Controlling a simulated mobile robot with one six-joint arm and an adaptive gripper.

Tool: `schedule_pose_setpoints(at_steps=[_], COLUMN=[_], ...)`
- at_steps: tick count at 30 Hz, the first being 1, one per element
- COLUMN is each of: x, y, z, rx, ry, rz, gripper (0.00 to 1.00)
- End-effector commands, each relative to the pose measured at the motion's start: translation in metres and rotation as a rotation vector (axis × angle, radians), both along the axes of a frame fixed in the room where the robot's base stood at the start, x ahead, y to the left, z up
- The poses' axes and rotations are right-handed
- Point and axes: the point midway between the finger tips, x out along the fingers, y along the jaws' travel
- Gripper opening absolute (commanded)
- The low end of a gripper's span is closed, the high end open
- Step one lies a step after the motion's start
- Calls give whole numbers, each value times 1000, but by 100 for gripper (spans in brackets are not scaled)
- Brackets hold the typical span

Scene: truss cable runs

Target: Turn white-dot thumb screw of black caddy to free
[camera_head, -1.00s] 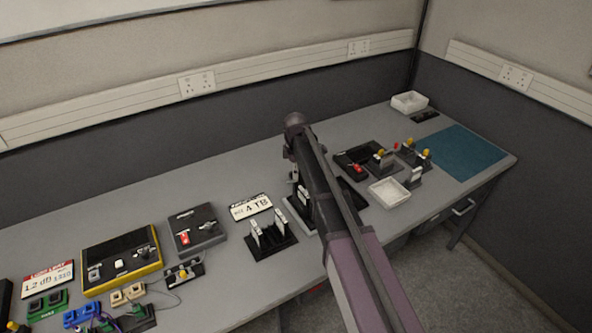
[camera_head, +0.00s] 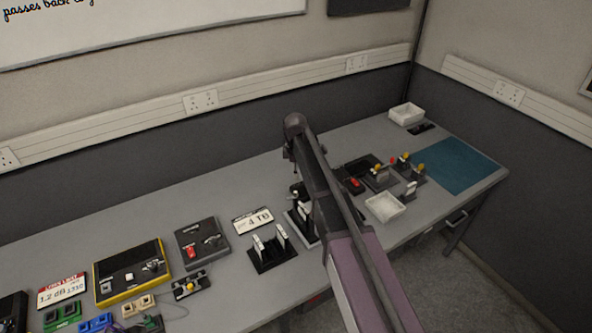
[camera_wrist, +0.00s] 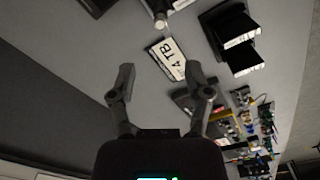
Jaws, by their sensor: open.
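My gripper (camera_wrist: 160,84) is open and empty in the wrist view, its two dark fingers spread apart above the grey bench. In the head view my arm hides it. A black stand (camera_head: 272,254) with white-fronted upright pieces is on the bench left of my arm. Black upright pieces (camera_wrist: 236,38) with white ends show at the upper right of the wrist view. A dark unit with white parts (camera_head: 300,222) is partly hidden by my arm. A pale cylindrical end (camera_wrist: 160,20) shows at the top of the wrist view. I cannot make out a white-dot thumb screw.
A "4 TB" sign (camera_head: 253,221) lies beside the stand, also in the wrist view (camera_wrist: 167,59). Grey (camera_head: 202,242) and yellow-edged (camera_head: 131,271) boxes are at left. A white tray (camera_head: 385,208), small fixtures and a teal mat (camera_head: 459,166) are at right. The back bench strip is clear.

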Motion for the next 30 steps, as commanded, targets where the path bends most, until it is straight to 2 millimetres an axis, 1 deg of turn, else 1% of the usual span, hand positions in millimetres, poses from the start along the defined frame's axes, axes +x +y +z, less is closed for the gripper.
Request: schedule_pose_setpoints(at_steps=[1, 3, 13, 15, 21, 30], x=[0, 0, -1, -6, -16, -38], y=[0, 0, 0, -6, -21, -50], z=[9, 14, 32, 23, 13, -7], rx=[0, 0, 0, 2, 9, 24], ry=[0, 0, 0, 1, 5, 13], rz=[0, 0, 0, -26, -102, -258], gripper=[64, 64, 64, 64, 64, 64])
